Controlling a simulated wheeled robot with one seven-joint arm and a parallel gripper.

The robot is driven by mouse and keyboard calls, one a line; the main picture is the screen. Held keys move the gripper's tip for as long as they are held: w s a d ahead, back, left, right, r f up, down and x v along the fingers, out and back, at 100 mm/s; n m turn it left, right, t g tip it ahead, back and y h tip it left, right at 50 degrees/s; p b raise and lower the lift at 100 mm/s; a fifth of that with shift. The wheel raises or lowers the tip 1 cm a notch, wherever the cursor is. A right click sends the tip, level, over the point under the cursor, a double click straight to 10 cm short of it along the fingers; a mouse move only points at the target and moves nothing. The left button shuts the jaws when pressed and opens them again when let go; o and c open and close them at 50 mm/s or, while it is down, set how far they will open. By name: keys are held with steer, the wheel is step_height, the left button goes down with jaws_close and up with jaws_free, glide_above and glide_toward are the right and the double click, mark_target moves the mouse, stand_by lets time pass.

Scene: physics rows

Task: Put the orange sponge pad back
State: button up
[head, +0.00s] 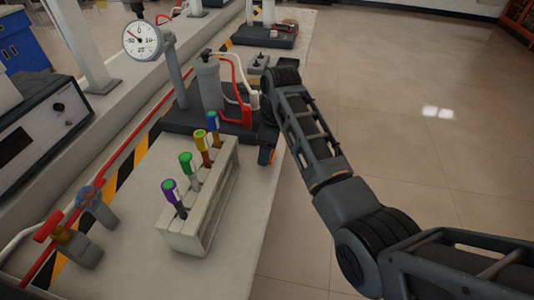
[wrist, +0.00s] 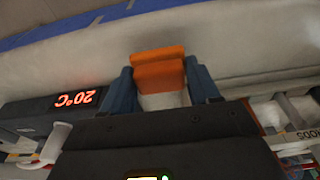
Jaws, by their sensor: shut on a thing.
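The orange sponge pad (wrist: 158,72) is between the two dark blue fingers of my gripper (wrist: 162,88) in the wrist view, with a finger touching each side. A paler part shows just below its orange face. My arm hides most of the gripper there. I cannot tell whether the pad touches a surface beneath it.
A pale rack (head: 208,215) with several coloured-cap tubes stands on the bench (head: 130,235). A dark base with a grey cylinder (head: 208,85) and red and white hoses is close to my gripper. A box with a red 20°C display (wrist: 75,99) is at the wrist view's left.

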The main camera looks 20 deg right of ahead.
mark_target(273, 155)
steer(key=shift+f, duration=1.2)
steer(key=shift+f, duration=0.15)
steer(key=o, duration=0.9)
steer(key=shift+o, duration=0.2)
step_height(273, 155, up, 12)
steer(key=s+d, duration=0.1)
steer(key=shift+d+b, duration=0.25)
steer(key=shift+b, duration=0.1)
